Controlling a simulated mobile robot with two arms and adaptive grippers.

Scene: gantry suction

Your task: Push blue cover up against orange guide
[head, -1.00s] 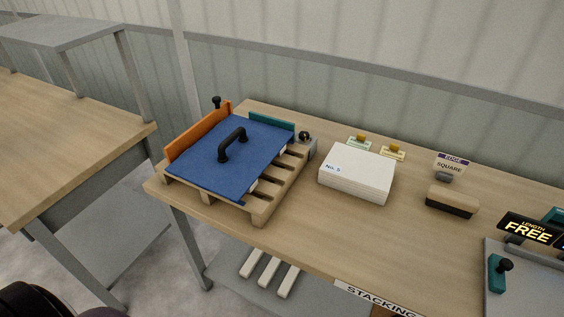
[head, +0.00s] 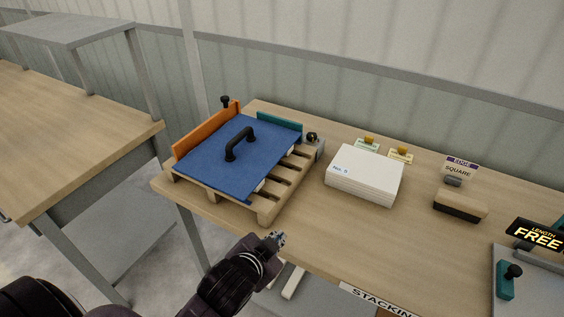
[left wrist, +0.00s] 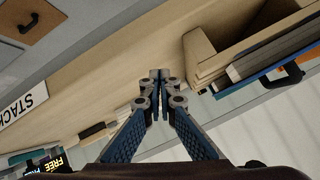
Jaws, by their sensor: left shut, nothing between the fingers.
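The blue cover (head: 215,171) with a black arched handle (head: 239,142) lies flat on a small wooden pallet (head: 268,208) at the left end of the table. The orange guide (head: 205,129) stands upright along the cover's left side; whether they touch is hard to tell. A teal guide (head: 279,121) stands at the back. My left gripper (head: 279,238) is shut and empty, in front of the table's front edge, near the pallet's front corner and apart from it. Its closed fingers also show in the left wrist view (left wrist: 160,78). My right gripper is not in view.
A white stack of sheets (head: 364,178) stands right of the pallet. Behind it are small yellow-topped tags (head: 400,155). A brush-like block (head: 460,206) and a "FREE" display (head: 535,236) are further right.

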